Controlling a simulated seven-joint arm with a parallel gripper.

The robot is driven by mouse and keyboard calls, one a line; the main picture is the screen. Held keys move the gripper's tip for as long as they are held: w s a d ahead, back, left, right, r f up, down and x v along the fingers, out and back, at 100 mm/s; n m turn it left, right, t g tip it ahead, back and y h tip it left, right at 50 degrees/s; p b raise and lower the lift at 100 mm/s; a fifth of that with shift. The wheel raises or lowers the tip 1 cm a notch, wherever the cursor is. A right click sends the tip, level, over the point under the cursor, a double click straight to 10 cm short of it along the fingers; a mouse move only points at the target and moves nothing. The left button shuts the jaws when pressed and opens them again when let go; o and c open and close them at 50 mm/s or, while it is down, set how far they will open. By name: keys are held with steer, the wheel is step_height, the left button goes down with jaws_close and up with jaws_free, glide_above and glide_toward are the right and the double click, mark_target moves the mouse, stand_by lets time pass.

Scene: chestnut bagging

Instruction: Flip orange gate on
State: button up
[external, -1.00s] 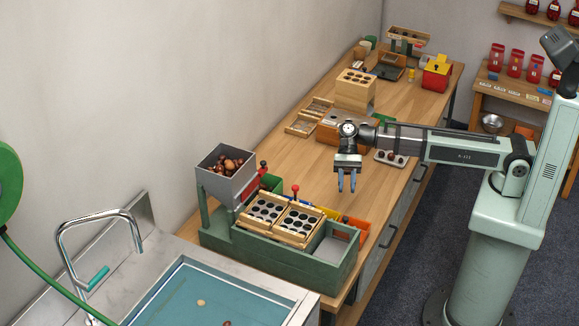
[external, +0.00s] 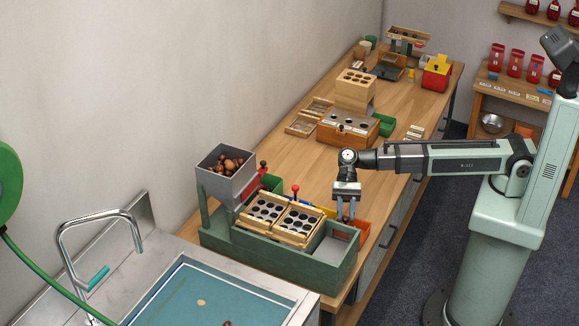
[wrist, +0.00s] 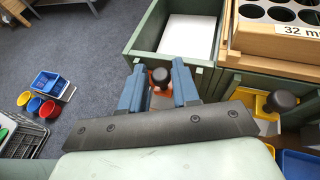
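The orange gate (wrist: 161,98) shows in the wrist view beside the green box, with a black knob (wrist: 161,77) standing up on it. In the external view orange parts (external: 362,228) show at the right end of the green station, partly behind my fingers. My gripper (external: 346,220) points down there. In the wrist view its blue fingers (wrist: 160,88) are open, one on each side of the knob, with a gap to it on both sides. I cannot tell how far above the gate the fingertips are.
A yellow gate (wrist: 262,103) with its own black knob (wrist: 281,101) lies right of my gripper in the wrist view. The green box (wrist: 149,38) and the wooden tray with holes (wrist: 257,40) stand close in front.

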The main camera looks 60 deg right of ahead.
jaws_close()
steer(key=shift+r, duration=0.1)
stand_by(0.4)
steer(key=shift+r, duration=1.7)
jaws_free()
steer(key=v, duration=1.4)
